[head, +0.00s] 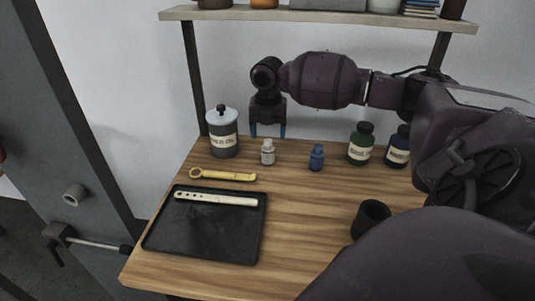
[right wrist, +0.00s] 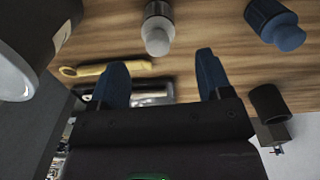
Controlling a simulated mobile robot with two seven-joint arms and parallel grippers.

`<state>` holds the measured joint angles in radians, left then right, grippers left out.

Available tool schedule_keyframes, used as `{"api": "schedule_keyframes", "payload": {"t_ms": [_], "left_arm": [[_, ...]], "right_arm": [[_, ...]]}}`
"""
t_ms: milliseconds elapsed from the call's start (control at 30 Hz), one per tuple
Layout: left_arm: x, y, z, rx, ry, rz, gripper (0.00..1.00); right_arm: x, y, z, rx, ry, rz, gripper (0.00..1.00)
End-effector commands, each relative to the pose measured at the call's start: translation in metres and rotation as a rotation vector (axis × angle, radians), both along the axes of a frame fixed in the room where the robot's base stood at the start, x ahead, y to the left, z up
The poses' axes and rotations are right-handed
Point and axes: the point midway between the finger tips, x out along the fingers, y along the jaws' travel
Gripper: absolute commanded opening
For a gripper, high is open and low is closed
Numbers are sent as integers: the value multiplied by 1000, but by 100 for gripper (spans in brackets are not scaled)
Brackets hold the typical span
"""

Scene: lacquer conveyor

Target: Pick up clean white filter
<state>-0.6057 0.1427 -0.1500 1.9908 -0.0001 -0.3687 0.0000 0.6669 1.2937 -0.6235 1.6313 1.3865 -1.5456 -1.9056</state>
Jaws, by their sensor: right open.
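The white filter (head: 268,153) is a small pale, capped, bottle-shaped piece standing upright at the back of the wooden table. My right gripper (head: 268,131) is open, points down and is empty above the white filter in the head view. In the right wrist view the white filter (right wrist: 158,30) stands ahead of the gap between the two blue fingers (right wrist: 162,80), apart from both. A similar blue filter (head: 316,157) stands to its right, also in the right wrist view (right wrist: 275,22). My left gripper is not in view.
A grey lidded canister (head: 222,138) stands left of the white filter. Green (head: 361,145) and dark blue (head: 397,150) bottles stand right. A yellow wrench (head: 222,175), a black tray (head: 200,235) with a pale bar, and a dark cup (head: 371,219) are nearer. The table's middle is clear.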

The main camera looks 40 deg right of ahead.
Motion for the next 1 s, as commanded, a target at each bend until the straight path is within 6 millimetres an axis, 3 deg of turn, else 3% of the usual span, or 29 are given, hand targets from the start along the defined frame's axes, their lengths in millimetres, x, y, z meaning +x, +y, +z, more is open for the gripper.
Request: {"api": "schedule_keyframes", "payload": {"t_ms": [100, 367, 667, 933, 1000], "left_arm": [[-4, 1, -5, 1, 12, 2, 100], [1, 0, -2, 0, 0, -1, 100], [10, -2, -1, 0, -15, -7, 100], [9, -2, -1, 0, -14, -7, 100], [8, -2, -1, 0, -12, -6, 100]], "right_arm": [[0, 0, -18, 1, 1, -1, 72], [2, -1, -34, 1, 1, -1, 72], [5, -4, -72, 1, 2, 0, 72], [5, -4, -75, 0, -1, 0, 72], [5, -4, -75, 0, -1, 0, 63]]}}
